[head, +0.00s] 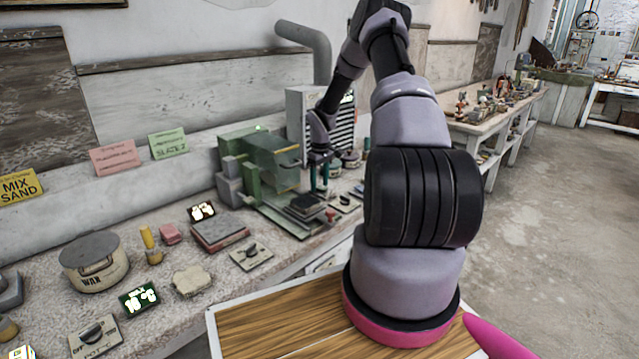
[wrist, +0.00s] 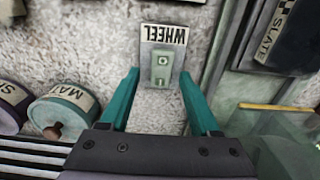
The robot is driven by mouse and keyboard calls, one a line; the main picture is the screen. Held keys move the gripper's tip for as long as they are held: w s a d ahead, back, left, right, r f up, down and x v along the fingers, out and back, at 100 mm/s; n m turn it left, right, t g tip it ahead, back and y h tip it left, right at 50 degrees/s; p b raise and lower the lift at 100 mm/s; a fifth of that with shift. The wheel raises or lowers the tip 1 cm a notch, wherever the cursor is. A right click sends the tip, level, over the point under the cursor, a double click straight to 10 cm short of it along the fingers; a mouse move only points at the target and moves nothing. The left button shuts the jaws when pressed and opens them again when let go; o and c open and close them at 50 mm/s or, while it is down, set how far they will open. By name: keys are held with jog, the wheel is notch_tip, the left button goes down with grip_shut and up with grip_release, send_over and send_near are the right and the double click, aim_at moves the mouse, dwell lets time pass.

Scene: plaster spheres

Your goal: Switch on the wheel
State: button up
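The wheel switch (wrist: 161,70) is a small pale green box with a round mark. It sits on a light plate whose black WHEEL label (wrist: 163,34) reads upside down in the wrist view. My gripper (wrist: 159,74) is open, with its two teal fingers apart on either side of the switch and nothing visible between them. I cannot tell whether the fingertips touch the bench. In the head view my gripper (head: 319,177) points down over the bench beside the green machine, and I cannot make out the switch there.
The green machine (head: 262,150) stands left of my gripper, with a grey vented box (head: 305,108) behind. Lidded jars (wrist: 66,108) lie left in the wrist view; a dark SLATE-labelled block (wrist: 285,35) is upper right. A WAX pot (head: 95,265) and knob plate (head: 251,256) occupy the near bench.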

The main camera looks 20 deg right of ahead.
aim_at(320, 187)
notch_tip(320, 187, up, 11)
jog(key=shift+s, duration=0.15)
dwell(0.5)
jog(key=shift+f, duration=0.1)
